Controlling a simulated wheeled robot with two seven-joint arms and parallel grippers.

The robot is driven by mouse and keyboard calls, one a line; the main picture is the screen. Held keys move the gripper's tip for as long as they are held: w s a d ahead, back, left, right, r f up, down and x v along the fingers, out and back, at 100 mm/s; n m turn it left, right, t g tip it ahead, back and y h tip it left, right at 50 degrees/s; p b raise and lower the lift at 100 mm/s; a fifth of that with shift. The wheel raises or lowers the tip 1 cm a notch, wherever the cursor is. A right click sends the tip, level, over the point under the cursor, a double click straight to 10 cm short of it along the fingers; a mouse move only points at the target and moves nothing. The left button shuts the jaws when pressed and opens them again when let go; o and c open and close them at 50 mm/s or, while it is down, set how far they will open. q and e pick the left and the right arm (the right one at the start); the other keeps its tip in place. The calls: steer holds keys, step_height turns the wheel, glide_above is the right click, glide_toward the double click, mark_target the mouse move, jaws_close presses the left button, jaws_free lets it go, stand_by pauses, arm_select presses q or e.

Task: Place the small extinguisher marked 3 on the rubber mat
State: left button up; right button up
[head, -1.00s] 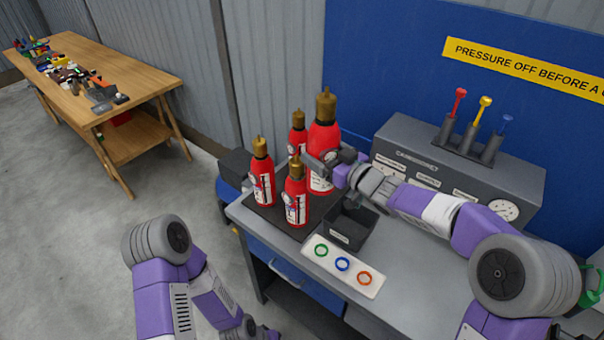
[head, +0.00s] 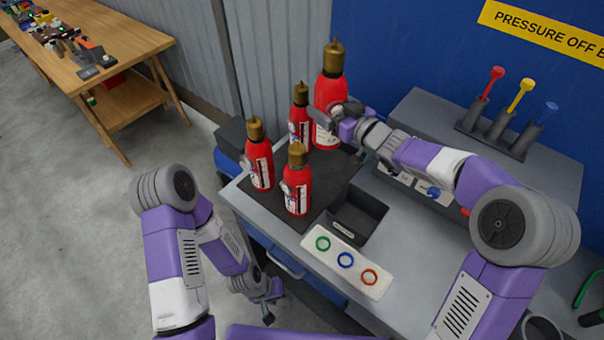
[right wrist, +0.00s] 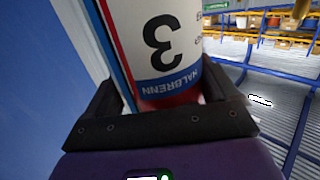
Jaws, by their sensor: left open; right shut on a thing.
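In the head view, my right gripper (head: 335,122) is shut on a red extinguisher (head: 330,92) with a brass top, upright at the back of the group. The right wrist view shows its white label with a large 3 (right wrist: 163,35) between the fingers. Whether its base touches anything is hard to tell. The dark rubber mat (head: 335,178) lies on the bench. Three other red extinguishers stand upright on it: front left (head: 259,160), front middle (head: 297,183) and behind (head: 300,120). My left gripper (head: 268,298) is open and empty, low beside the bench.
A grey panel with red, yellow and blue levers (head: 505,110) stands behind. A wooden table (head: 105,55) is far left.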

mark_target(327, 138)
steer(key=shift+s+a, duration=0.1)
steer(key=shift+s, duration=0.05)
steer(key=f+b, duration=0.2)
steer(key=f, duration=0.1)
steer(key=f+b, duration=0.3)
steer(key=f, duration=0.1)
steer(key=f+b, duration=0.3)
steer(key=f, duration=0.1)
steer(key=shift+w, duration=0.25)
step_height(327, 138, down, 10)
steer(key=b, duration=0.2)
steer(key=shift+f+b, duration=0.15)
steer(key=shift+b, duration=0.25)
steer(key=shift+f, duration=0.1)
steer(key=o, duration=1.7)
steer(key=shift+f, duration=0.45)
steer(key=shift+c, duration=0.2)
steer(key=shift+o, duration=0.9)
steer(key=shift+s+r, duration=0.1)
steer(key=shift+r, duration=0.1)
